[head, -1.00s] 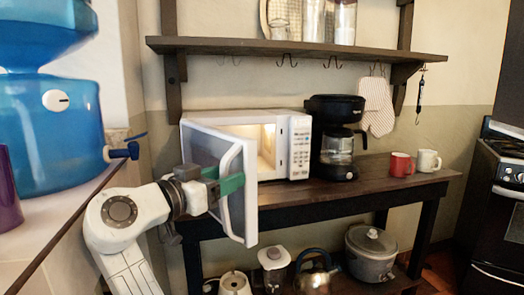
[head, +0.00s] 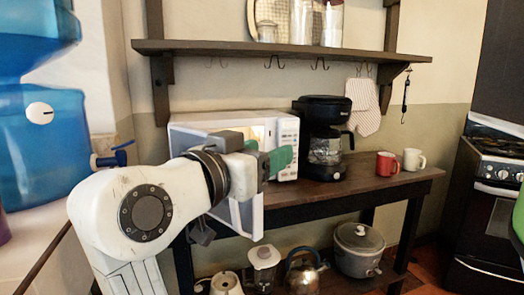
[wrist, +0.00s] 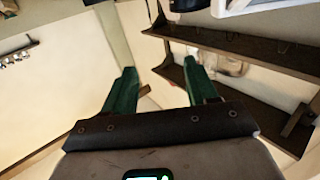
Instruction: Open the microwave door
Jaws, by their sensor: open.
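The white microwave (head: 287,148) stands on the left of the wooden table in the head view. Its door (head: 249,216) hangs open toward me; its lower part shows below my arm, while my arm and gripper hide much of the rest and the handle. A strip of lit interior shows behind the gripper. My gripper (head: 278,160) has green fingers and is in front of the microwave opening, near its control panel. In the wrist view my gripper (wrist: 160,88) has its fingers spread with nothing between them. I cannot tell whether it touches the door.
A black coffee maker (head: 324,140) stands right of the microwave, with a red mug (head: 386,164) and white mug (head: 413,160) farther right. A wall shelf (head: 290,49) is above. Pots and kettles sit below. A blue water dispenser (head: 40,150) is at left.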

